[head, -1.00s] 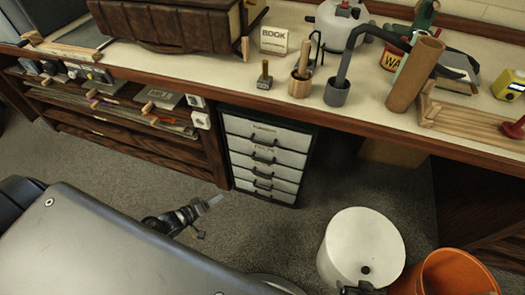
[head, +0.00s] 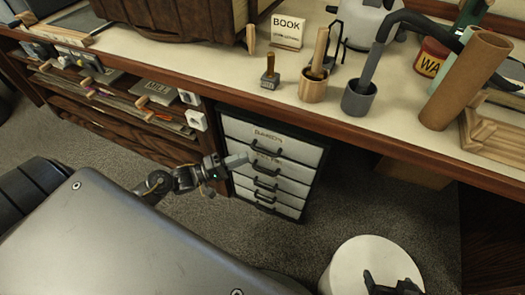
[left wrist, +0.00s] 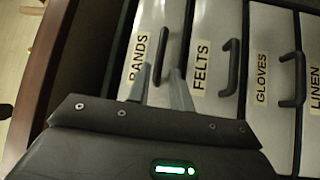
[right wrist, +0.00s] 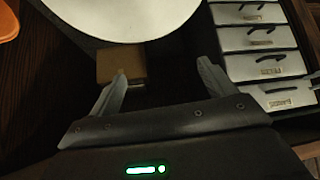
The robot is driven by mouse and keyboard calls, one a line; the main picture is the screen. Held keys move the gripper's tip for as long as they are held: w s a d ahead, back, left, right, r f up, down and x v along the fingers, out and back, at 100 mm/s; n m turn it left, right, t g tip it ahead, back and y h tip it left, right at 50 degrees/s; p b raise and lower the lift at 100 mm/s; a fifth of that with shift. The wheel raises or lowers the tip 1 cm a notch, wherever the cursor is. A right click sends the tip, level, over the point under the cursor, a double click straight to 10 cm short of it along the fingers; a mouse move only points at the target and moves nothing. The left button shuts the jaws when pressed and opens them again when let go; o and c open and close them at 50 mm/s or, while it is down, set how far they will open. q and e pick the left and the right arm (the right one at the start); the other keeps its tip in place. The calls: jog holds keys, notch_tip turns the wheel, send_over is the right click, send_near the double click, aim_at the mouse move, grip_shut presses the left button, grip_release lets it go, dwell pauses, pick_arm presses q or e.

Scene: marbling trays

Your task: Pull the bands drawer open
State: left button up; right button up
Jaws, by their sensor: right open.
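The bands drawer (head: 240,130) is the top drawer of a white-fronted unit with black handles under the bench; it looks closed. Its label also shows in the left wrist view (left wrist: 136,55). My left gripper (head: 244,160) is at the left part of the drawer front.
The felts drawer (left wrist: 210,30) and the gloves drawer (left wrist: 265,35) lie below the bands drawer. A white bin (head: 365,262) stands on the floor at right. The bench edge (head: 300,130) overhangs the unit. Carpet (head: 285,240) in front is clear.

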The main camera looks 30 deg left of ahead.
aim_at(262, 150)
pick_arm(q)
jog(key=x, duration=0.7)
jog(key=shift+w+d+b, duration=0.2)
jog(key=shift+d+b, duration=0.05)
jog(key=shift+b, duration=0.1)
pick_arm(e)
jog(key=shift+w+a+r+n+t+y, duration=0.3)
jog(key=shift+w+a+r+t+y, duration=0.2)
jog(key=shift+w+a+r+t, duration=0.5)
jog(key=shift+w+f, duration=0.1)
jog(key=shift+w, duration=0.05)
pick_arm(q)
grip_shut()
